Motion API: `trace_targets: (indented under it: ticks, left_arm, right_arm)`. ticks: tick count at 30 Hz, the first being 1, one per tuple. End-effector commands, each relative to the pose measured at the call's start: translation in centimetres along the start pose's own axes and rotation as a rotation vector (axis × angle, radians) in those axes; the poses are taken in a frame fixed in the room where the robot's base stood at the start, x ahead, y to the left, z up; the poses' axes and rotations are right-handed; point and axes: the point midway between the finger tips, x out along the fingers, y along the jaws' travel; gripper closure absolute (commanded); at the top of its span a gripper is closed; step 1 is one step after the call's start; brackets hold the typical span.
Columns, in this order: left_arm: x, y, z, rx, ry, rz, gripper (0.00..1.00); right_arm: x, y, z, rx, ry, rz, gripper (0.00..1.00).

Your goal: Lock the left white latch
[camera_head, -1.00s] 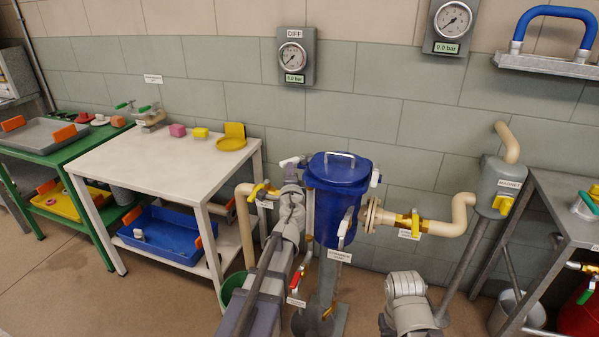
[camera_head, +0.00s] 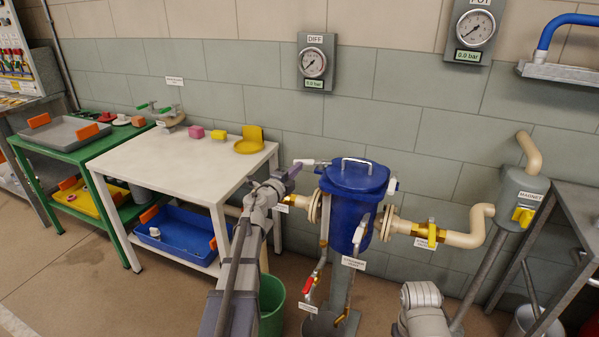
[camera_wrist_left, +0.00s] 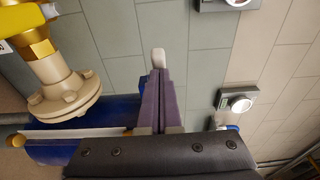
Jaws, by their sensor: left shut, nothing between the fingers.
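The left white latch (camera_head: 306,162) sticks out to the left, near level, from the rim of the blue strainer's lid (camera_head: 356,175). My left gripper (camera_head: 294,170) is shut and empty, its tips just below and beside the latch's outer end. In the left wrist view the shut purple fingers (camera_wrist_left: 155,95) point at a white tip (camera_wrist_left: 158,57), which looks like the latch end; whether they touch I cannot tell. The blue vessel (camera_wrist_left: 55,152) is partly hidden behind my gripper there. My right gripper is out of view.
Other white latches sit at the lid's right (camera_head: 392,186) and front (camera_head: 358,238). A flange (camera_wrist_left: 65,95) and yellow-handled valve (camera_wrist_left: 22,18) lie close to my left gripper. A white table (camera_head: 190,160) stands left, a green bucket (camera_head: 271,300) below my left arm.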

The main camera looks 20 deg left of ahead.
Motion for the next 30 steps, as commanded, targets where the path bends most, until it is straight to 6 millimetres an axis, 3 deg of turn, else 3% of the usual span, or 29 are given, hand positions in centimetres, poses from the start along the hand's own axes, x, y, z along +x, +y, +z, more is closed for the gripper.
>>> trace_targets:
  ticks: [1,6,30]
  left_arm:
    - [0.6,0.0,0.9,0.0,0.038,0.0,1.0]
    - [1.5,0.0,1.9,0.0,0.179,0.0,1.0]
    - [3.2,-0.1,2.9,-0.001,0.175,-0.001,1.0]
  right_arm:
    - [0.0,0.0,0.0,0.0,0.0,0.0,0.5]
    - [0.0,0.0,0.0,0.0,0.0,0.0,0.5]
    - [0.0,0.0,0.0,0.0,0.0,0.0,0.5]
